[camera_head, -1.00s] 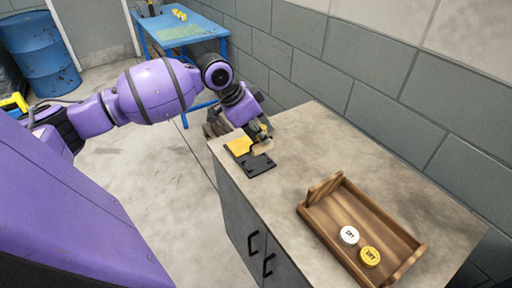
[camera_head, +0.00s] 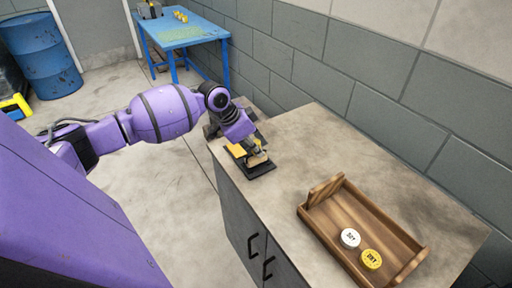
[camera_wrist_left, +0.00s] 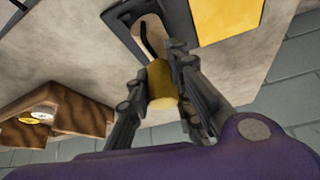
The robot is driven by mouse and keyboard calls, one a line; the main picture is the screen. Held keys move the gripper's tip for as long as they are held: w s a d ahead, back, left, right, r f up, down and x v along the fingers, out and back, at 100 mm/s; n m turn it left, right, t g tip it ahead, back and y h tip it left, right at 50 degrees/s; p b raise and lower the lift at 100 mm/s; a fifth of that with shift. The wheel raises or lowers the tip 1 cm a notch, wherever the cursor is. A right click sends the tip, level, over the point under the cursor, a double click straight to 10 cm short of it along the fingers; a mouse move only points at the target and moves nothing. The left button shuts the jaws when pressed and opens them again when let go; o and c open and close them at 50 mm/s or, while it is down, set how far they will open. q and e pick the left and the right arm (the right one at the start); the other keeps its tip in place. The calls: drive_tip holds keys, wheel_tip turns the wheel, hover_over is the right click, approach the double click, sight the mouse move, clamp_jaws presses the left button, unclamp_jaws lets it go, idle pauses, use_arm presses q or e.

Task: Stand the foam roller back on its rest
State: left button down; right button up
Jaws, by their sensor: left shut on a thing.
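The foam roller has a cream roller (camera_head: 257,159) and a yellow handle (camera_wrist_left: 160,85). My left gripper (camera_head: 247,146) is shut on the handle; its two fingers (camera_wrist_left: 157,92) flank it in the left wrist view. The black rest (camera_head: 262,171) lies on the cabinet top near its left end. The cream roller is over this rest in the head view and in front of its dark plate (camera_wrist_left: 122,22) in the wrist view. I cannot tell whether the roller touches the rest. The gripper hides part of the handle. My right gripper is out of view.
A yellow flat piece (camera_head: 236,150) lies beside the rest, and also shows in the wrist view (camera_wrist_left: 230,18). A wooden tray (camera_head: 318,222) holds a white disc (camera_head: 350,238) and a yellow disc (camera_head: 371,259). The cabinet top (camera_head: 330,150) between is clear. A block wall borders it.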

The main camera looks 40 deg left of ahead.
use_arm(q)
drive_tip(key=shift+f, duration=0.2)
drive_tip(key=c, duration=1.6)
unclamp_jaws()
drive_tip(key=shift+o, duration=0.2)
drive_tip(key=shift+r, duration=0.1)
drive_tip(key=shift+r, duration=0.25)
drive_tip(key=p+v, duration=0.1)
drive_tip(key=v, duration=1)
drive_tip(key=shift+s+r, duration=0.25)
drive_tip(key=shift+r, duration=0.05)
drive_tip(key=shift+a, duration=0.15)
